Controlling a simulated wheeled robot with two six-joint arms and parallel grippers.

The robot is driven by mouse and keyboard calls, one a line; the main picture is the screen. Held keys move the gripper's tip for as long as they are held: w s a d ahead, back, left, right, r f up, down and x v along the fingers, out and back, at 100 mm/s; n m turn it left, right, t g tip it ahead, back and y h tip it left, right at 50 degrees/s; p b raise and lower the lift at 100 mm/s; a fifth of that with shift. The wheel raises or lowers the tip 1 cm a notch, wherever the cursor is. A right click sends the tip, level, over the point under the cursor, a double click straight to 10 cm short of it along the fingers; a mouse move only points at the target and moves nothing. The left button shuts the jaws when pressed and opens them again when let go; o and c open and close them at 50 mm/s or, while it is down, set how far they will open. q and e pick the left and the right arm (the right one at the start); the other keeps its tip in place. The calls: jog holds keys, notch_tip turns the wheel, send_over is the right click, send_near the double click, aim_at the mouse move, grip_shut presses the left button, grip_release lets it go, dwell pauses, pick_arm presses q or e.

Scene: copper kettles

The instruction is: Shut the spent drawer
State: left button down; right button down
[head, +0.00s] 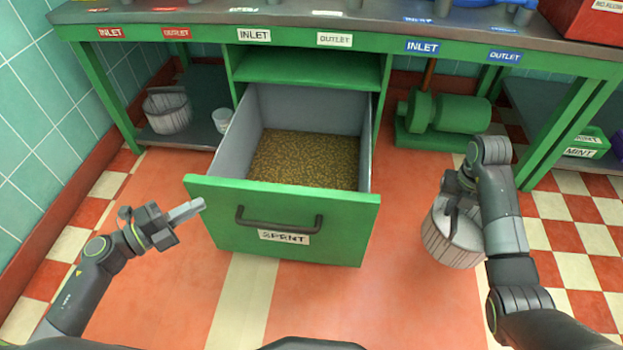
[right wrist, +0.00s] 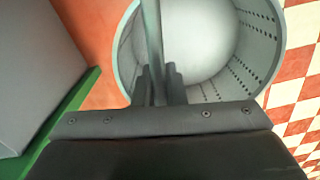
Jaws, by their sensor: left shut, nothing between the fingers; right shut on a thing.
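The spent drawer (head: 225,215) is pulled well out of the green bench in the head view, its label (head: 284,237) on the front below a dark bar handle (head: 280,220). Brown grainy stuff (head: 305,158) covers its floor. My left gripper (head: 200,205) is shut and empty, just left of the drawer front's left edge; I cannot tell whether it touches. My right gripper (head: 455,200) is shut on the bar handle of a grey perforated basket (head: 452,245), right of the drawer. In the right wrist view the fingers (right wrist: 158,85) grip the bar and the basket (right wrist: 205,45) looks empty.
A green motor-like machine (head: 445,118) stands under the bench behind the held basket. The drawer's path back into the bench looks clear.

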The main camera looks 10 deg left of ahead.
pick_arm(q)
jog(key=shift+w+f, duration=0.1)
jog(key=shift+w, duration=0.75)
pick_arm(e)
jog(key=shift+f, duration=0.55)
pick_arm(q)
jog(key=shift+w+b, duration=0.25)
jog(key=shift+b, duration=0.05)
